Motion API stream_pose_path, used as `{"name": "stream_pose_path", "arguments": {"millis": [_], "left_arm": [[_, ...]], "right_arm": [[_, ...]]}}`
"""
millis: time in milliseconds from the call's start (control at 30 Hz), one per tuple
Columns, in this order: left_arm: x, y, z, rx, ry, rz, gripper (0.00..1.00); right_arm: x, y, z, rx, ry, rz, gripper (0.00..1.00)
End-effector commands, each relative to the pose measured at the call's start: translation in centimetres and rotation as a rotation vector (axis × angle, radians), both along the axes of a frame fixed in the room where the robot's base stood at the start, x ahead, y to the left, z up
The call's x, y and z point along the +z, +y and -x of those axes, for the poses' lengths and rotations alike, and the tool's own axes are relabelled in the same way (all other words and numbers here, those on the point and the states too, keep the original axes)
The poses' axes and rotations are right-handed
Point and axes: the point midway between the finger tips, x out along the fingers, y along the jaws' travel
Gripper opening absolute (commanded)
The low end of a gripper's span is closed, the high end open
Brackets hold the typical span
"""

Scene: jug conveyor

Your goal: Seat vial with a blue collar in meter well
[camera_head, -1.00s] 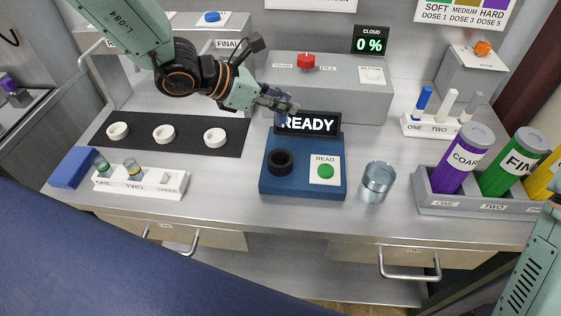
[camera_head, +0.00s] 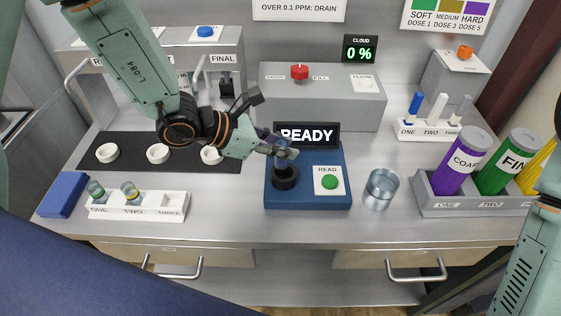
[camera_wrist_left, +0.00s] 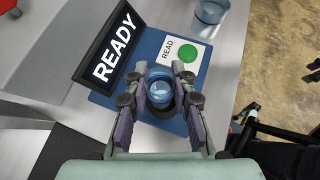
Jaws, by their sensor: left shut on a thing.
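My left gripper (camera_head: 284,152) is over the black meter well (camera_head: 285,178) on the blue meter base (camera_head: 308,203). In the left wrist view its two fingers (camera_wrist_left: 160,95) are closed on a vial with a blue collar (camera_wrist_left: 160,88). The vial stands between the fingertips, right over the black well ring; I cannot tell how deep it sits in it. The meter's display (camera_head: 307,135) reads READY, and a green READ button (camera_head: 329,181) is to the right of the well. My right gripper is not visible; only part of my right arm shows at the right edge.
A white rack (camera_head: 138,206) at the left holds two vials (camera_head: 130,192). A glass beaker (camera_head: 381,188) stands just right of the meter. A grey tray (camera_head: 475,205) with coloured canisters is farther right. A black strip with white rings (camera_head: 158,153) lies at the left.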

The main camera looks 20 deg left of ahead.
Motion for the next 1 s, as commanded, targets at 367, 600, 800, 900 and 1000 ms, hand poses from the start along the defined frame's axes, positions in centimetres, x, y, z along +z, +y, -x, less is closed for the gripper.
{"name": "stream_pose_path", "arguments": {"millis": [367, 600, 800, 900, 1000], "left_arm": [[-4.2, 0.0, 0.1, -0.004, 0.002, -0.001, 0.0], [-4.6, 0.2, 0.0, -0.003, -0.002, 0.0, 0.0], [-4.8, 0.2, 0.0, -0.003, -0.003, 0.0, 0.0], [-5.1, 0.2, 0.0, -0.003, -0.002, 0.0, 0.0], [-5.1, 0.2, 0.0, -0.002, -0.001, 0.0, 0.28]], "right_arm": [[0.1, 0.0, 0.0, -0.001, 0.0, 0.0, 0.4], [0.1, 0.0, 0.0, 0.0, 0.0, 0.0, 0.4], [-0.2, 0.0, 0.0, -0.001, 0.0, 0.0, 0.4], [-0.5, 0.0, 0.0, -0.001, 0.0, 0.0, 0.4], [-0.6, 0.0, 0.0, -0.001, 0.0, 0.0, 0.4]]}}
